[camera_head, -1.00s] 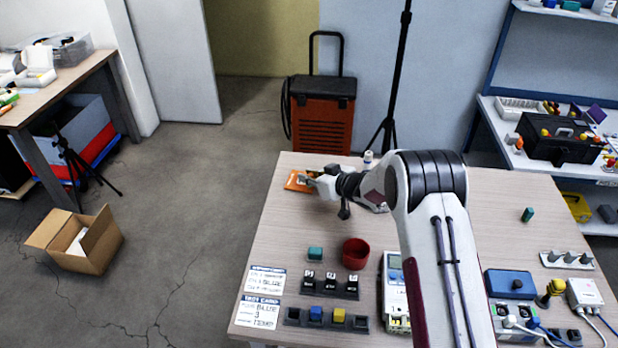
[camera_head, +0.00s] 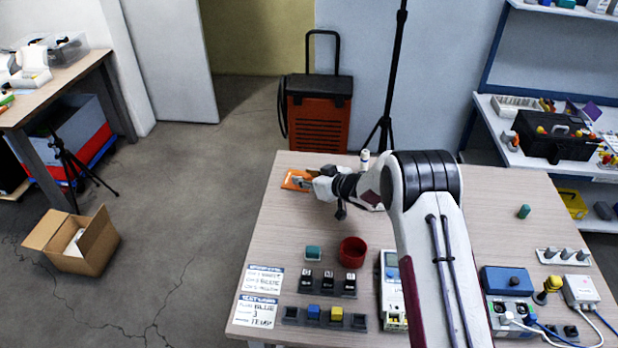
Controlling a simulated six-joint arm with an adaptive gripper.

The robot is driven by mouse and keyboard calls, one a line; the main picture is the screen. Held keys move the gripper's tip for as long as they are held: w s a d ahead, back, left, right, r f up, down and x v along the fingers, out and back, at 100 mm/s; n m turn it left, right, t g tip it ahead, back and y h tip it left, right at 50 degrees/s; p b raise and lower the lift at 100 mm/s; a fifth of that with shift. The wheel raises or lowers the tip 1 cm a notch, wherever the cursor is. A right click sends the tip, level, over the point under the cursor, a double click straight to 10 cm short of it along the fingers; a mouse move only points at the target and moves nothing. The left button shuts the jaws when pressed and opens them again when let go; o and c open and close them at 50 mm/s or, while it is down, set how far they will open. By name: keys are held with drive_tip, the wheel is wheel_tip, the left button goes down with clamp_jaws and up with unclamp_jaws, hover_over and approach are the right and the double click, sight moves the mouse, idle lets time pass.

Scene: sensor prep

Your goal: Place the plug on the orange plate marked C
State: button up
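The orange plate (camera_head: 288,182) lies flat at the far left corner of the table; its letter is too small to read. My gripper (camera_head: 302,182) is low at the right part of the plate and covers some of it. The fingers are small and seen from behind the arm, so I cannot tell whether they are open or shut, or whether they hold a plug. I cannot make out with certainty which thing is the plug.
A red cup (camera_head: 352,250), a teal block (camera_head: 313,253) and a black rack (camera_head: 327,283) stand nearer on the table. A dark tray (camera_head: 291,317) holds blue and yellow blocks. A white meter (camera_head: 392,290) is beside them. A small white bottle (camera_head: 365,158) stands at the back edge.

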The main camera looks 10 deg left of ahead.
drive_tip(key=shift+r, duration=0.15)
drive_tip(key=shift+s+d+r, duration=0.25)
drive_tip(key=shift+s+d, duration=0.05)
drive_tip(key=shift+d, duration=0.05)
drive_tip(key=v, duration=1.1)
drive_tip(key=shift+w+r, duration=0.1)
drive_tip(key=shift+r, duration=0.05)
idle(0.7)
drive_tip(key=s+d+r+m+t+h, duration=0.15)
drive_tip(key=d+r+h, duration=0.35)
drive_tip(key=d+r, duration=0.6)
drive_tip(key=s+d+r+m+h, duration=0.4)
drive_tip(key=s+d+r, duration=0.4)
drive_tip(key=s+r, duration=0.2)
drive_tip(key=s+d+r+m+g+h, duration=0.1)
drive_tip(key=s+d, duration=0.1)
drive_tip(key=s, duration=0.6)
drive_tip(key=s+d+r+m+g, duration=0.2)
drive_tip(key=s, duration=0.7)
drive_tip(key=s+a+f+g+y, duration=0.1)
drive_tip(key=s+a+f+g, duration=0.1)
drive_tip(key=s, duration=1.5)
drive_tip(key=shift+a+f, duration=0.4)
drive_tip(key=shift+f, duration=0.2)
